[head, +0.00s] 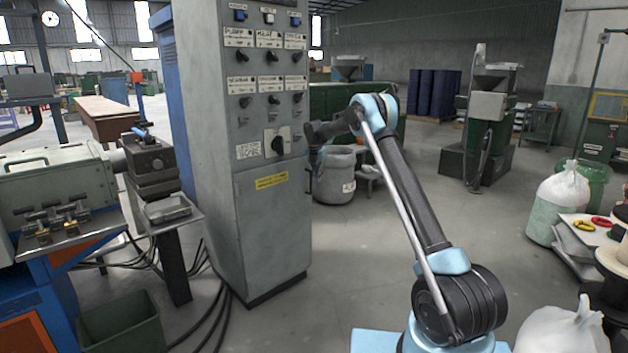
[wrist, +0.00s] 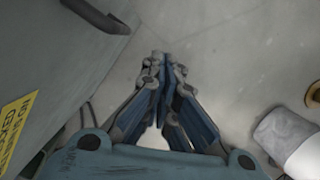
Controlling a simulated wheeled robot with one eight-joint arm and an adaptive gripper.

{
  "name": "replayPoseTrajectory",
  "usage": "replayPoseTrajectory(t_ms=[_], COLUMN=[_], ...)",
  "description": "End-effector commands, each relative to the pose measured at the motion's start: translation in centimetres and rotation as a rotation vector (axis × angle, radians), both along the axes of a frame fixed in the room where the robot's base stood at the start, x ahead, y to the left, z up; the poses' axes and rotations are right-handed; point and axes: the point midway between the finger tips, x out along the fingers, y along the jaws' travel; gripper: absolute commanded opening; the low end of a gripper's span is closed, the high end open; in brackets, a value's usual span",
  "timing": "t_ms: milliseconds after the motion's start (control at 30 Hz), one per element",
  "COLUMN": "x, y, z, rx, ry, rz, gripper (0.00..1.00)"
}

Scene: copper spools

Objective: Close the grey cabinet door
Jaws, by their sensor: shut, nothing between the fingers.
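The tall grey cabinet (head: 265,225) stands left of centre in the head view, its front carrying switches, white labels and a yellow label. In the wrist view its grey face (wrist: 50,60) fills the left side, with the yellow label (wrist: 14,128) at the lower left and a dark handle (wrist: 97,14) at the top. I cannot tell how far the door stands open. My gripper (wrist: 160,62) is shut and empty, just right of the cabinet face, pointing past it over the floor. In the head view my arm reaches toward the cabinet's right edge; the fingers are hard to make out there.
A grey bin (head: 335,180) stands on the floor behind my wrist. A machine (head: 60,195) and a green crate (head: 120,322) are left of the cabinet, with cables on the floor. White sacks (head: 560,200) stand at the right. The floor between the cabinet and my base is clear.

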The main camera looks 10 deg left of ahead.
Motion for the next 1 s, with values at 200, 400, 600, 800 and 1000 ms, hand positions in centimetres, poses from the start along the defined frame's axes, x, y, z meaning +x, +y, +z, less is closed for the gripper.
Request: replayPoseTrajectory(t_ms=[200,400,600,800,1000], x=[-0.8,-1.4,-1.7,-3.2,-6.3], y=[-0.6,-0.9,-1.0,-3.4,-7.9], z=[4.4,7.1,8.5,10.7,14.3], rx=[0.0,0.0,0.001,0.024,0.074], ry=[0.0,0.0,0.0,-0.003,-0.007], rz=[0.001,0.002,0.0,-0.097,-0.295], gripper=[0.0,0.0,0.0,0.0,0.0])
